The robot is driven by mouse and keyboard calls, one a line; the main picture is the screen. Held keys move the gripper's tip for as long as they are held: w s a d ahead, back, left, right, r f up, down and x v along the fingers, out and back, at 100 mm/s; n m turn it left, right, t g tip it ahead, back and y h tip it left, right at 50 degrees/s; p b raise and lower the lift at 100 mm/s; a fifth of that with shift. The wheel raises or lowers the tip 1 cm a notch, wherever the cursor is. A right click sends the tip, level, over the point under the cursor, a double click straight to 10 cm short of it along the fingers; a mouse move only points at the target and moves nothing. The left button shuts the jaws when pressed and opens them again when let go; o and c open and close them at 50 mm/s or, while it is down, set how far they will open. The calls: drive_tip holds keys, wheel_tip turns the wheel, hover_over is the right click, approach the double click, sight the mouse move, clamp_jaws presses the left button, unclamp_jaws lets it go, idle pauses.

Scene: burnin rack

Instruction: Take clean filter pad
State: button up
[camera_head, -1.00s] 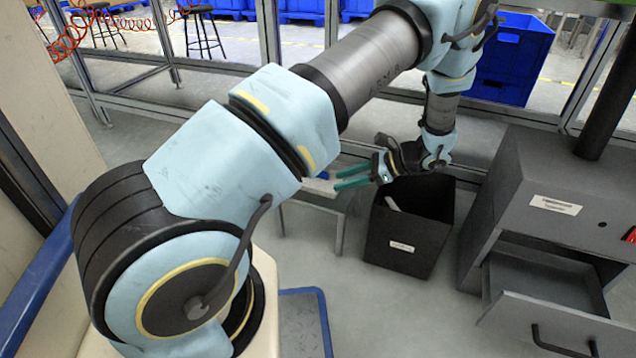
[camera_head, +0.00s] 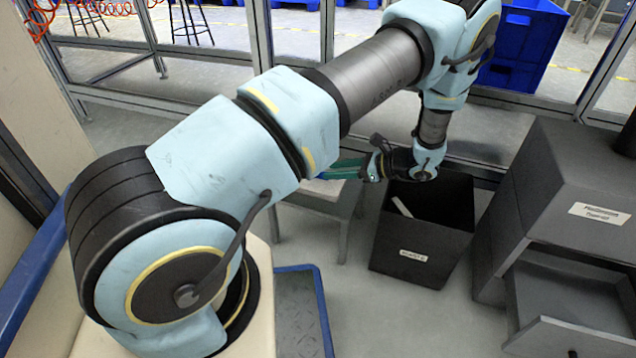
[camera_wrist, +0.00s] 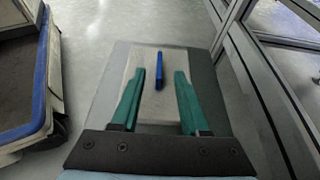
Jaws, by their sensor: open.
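My gripper (camera_head: 340,169) is open, with green fingers pointing left in the head view, over a small grey stand (camera_head: 343,212). In the wrist view, my gripper's fingers (camera_wrist: 160,76) are spread to either side of a narrow blue piece (camera_wrist: 158,66). The blue piece is on a pale flat slab (camera_wrist: 150,113), which lies on the grey stand top (camera_wrist: 207,95). The slab's edge also shows in the head view (camera_head: 322,188), just below the fingers. I cannot tell whether the slab or the blue piece is the filter pad. Neither finger visibly touches the blue piece.
A black bin (camera_head: 418,256) with a white label and a pale object inside stands right of the stand. A grey cabinet (camera_head: 560,190) with an open drawer (camera_head: 568,300) is further right. A framed glass partition (camera_head: 205,72) runs behind. Floor in front of the bin is clear.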

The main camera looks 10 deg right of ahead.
drive_tip(key=b+x, duration=0.2)
drive_tip(key=x, duration=0.3)
drive_tip(key=shift+s+b, duration=0.15)
drive_tip(key=shift+b, duration=0.15)
drive_tip(key=shift+w+a, duration=0.2)
drive_tip(key=shift+a, duration=0.15)
drive_tip(key=shift+c, duration=0.3)
clamp_jaws()
